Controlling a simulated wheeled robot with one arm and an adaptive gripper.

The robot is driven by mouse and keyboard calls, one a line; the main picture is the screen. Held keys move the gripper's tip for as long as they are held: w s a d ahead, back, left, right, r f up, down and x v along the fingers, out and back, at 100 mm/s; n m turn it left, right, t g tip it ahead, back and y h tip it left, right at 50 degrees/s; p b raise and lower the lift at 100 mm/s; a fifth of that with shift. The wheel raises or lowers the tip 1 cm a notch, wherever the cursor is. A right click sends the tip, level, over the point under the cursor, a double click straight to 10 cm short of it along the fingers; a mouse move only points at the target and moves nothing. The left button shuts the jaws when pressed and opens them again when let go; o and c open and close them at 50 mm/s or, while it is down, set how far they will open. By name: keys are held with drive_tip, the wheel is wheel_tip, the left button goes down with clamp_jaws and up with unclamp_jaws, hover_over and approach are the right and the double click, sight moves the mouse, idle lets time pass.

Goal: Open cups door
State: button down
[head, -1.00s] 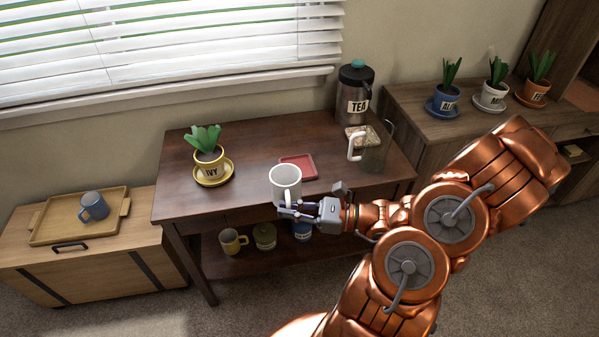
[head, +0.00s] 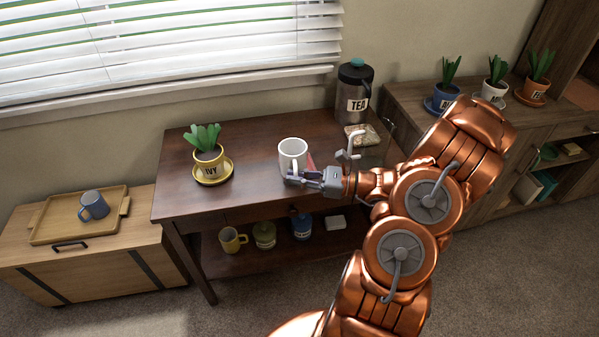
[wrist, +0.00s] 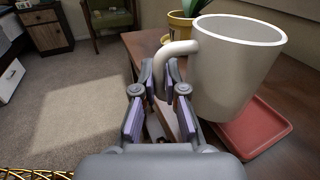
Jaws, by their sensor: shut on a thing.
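My gripper (head: 298,178) is shut on the handle of a white mug (head: 292,153) at the front of the dark wooden table. In the wrist view, the handle comes down between the fingers (wrist: 160,105), and the mug (wrist: 235,62) is upright or nearly so, beside a red square coaster (wrist: 255,128). I cannot tell whether its base touches the table. No door marked for cups is readable. The right cabinet (head: 486,205) has a compartment with books showing. My arm hides part of that cabinet.
The dark table (head: 255,190) bears an ivy pot (head: 208,160) and a tea canister (head: 354,90). Mugs and jars stand on its lower shelf (head: 235,262). A low wooden chest (head: 90,270) at left has a tray with a blue mug (head: 93,205). Carpet is free in front.

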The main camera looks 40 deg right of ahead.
sight(300, 168)
drive_tip(key=shift+w+d+f, duration=0.2)
drive_tip(key=shift+w+d, duration=1.2)
drive_tip(key=shift+w, duration=0.05)
drive_tip(key=shift+w+d+f+p, duration=0.15)
drive_tip(key=shift+w+d+f, duration=0.05)
drive_tip(key=shift+f, duration=0.3)
drive_tip(key=shift+w+d+f+p, duration=0.15)
drive_tip(key=shift+w+d+f, duration=0.05)
drive_tip(key=shift+f, duration=0.9)
drive_tip(key=c, duration=1.2)
unclamp_jaws()
drive_tip(key=shift+c, duration=0.2)
drive_tip(key=shift+f, duration=0.25)
